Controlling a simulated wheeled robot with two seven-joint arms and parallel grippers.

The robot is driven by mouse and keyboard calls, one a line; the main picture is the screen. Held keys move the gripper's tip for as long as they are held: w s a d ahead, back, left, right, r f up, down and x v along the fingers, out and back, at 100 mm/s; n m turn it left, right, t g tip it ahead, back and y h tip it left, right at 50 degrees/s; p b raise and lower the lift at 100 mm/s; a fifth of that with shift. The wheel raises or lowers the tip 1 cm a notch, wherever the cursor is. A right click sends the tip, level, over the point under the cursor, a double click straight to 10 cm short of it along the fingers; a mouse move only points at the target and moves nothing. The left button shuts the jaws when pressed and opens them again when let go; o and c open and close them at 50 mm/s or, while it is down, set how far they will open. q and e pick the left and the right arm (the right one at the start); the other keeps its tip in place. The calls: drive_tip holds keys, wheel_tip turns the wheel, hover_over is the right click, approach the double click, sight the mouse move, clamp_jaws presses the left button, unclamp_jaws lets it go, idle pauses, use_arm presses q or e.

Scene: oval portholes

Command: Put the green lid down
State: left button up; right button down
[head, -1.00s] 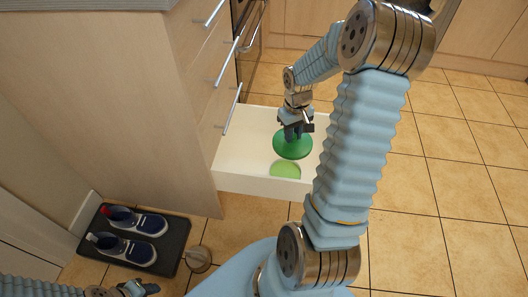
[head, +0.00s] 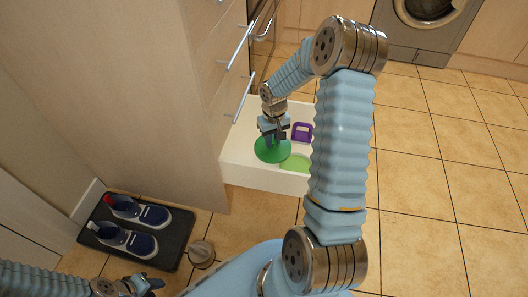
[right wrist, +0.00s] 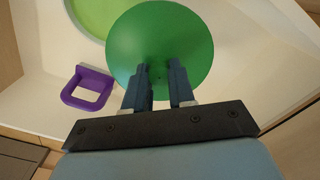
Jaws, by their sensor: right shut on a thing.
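The green lid (head: 268,152), a dark green round disc, is in the open white drawer's area in the head view. My right gripper (head: 275,141) points down at it, its fingers shut on the lid's middle. In the right wrist view the lid (right wrist: 150,35) lies across both fingertips (right wrist: 159,70); its knob is hidden between them. I cannot tell if the lid touches the drawer floor. My left gripper (head: 150,284) is low at the left, over the floor, away from the lid; its jaws are too small to read.
The pulled-out drawer (head: 262,178) also holds a light green round thing (head: 297,162), partly behind my right arm, and a purple square-framed thing (head: 302,132). A shoe tray (head: 180,235) with blue shoes and a doorstop-like knob (head: 201,253) are on the tiled floor.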

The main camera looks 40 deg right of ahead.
sight(263, 143)
drive_tip(key=w+f, duration=0.1)
drive_tip(key=w+a+f, duration=0.1)
drive_tip(key=f, duration=0.1)
drive_tip(key=w+f, duration=0.1)
drive_tip(key=shift+a+f+b, duration=0.3)
drive_tip(key=shift+w+a+f+b, duration=0.1)
drive_tip(key=shift+w+f+b, duration=0.05)
drive_tip(key=shift+f, duration=0.75)
drive_tip(key=shift+w+f+b, duration=0.15)
drive_tip(key=shift+f, duration=0.75)
drive_tip(key=shift+f, duration=0.2)
drive_tip(key=c, duration=0.9)
unclamp_jaws()
drive_tip(key=shift+r, duration=0.1)
drive_tip(key=shift+c, duration=0.2)
drive_tip(key=shift+r, duration=0.5)
wheel_tip(263, 143, up, 11)
drive_tip(key=shift+r+p, duration=0.15)
drive_tip(key=shift+p, duration=0.85)
